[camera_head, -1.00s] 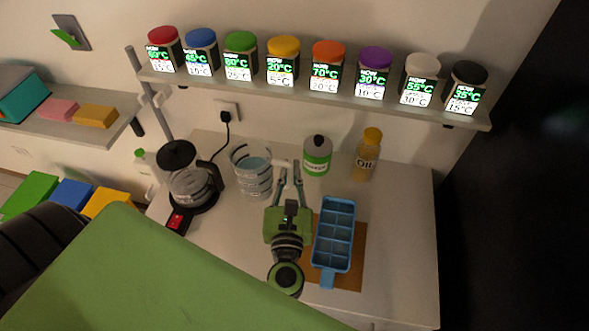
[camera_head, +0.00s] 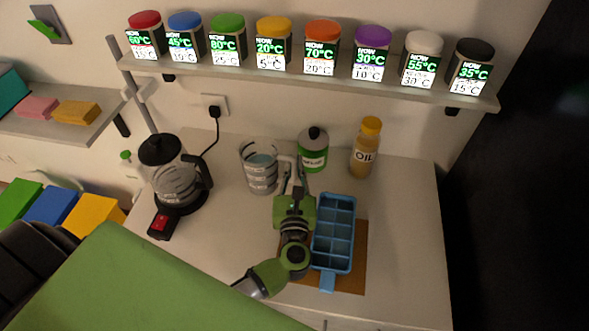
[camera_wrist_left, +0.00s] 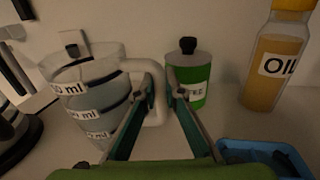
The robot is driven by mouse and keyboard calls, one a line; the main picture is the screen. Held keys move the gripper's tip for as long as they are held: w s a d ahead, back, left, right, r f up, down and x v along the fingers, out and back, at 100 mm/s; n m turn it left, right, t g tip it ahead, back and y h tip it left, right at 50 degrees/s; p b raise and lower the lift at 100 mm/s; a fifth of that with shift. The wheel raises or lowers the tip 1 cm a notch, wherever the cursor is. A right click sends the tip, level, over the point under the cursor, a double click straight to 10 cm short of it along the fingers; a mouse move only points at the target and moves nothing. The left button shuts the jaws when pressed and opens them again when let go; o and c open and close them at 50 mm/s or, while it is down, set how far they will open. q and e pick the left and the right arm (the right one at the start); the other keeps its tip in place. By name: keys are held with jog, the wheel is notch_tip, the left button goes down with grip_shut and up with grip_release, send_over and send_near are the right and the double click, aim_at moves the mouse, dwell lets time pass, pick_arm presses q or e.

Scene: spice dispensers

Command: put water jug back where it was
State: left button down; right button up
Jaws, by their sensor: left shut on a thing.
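The water jug (camera_head: 262,172) is a clear measuring jug with marked bands and a pale handle. It stands upright on the white counter, between the coffee maker and the green bottle. My left gripper (camera_head: 289,178) is at the jug's right side, shut on its handle. In the left wrist view the jug (camera_wrist_left: 88,95) is at the left, and its white handle reaches between the fingers of my left gripper (camera_wrist_left: 163,100). The jug's base is out of the wrist view. My right gripper is not in view.
A coffee maker (camera_head: 172,178) stands left of the jug. A green bottle (camera_head: 313,155) and an oil bottle (camera_head: 364,152) stand to the right. A blue ice tray (camera_head: 333,232) lies on a brown board (camera_head: 358,275). A spice shelf (camera_head: 300,80) hangs above.

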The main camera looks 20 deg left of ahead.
pick_arm(q)
jog(key=shift+r, duration=0.25)
jog(key=shift+f, duration=0.1)
jog(key=shift+f, duration=0.15)
jog(key=c, duration=2.1)
grip_release()
jog(key=shift+s, duration=0.1)
jog(key=shift+c, duration=0.2)
jog(key=shift+r, duration=0.25)
jog(key=b+v, duration=0.4)
jog(key=v, duration=0.8)
jog(key=shift+b, duration=0.4)
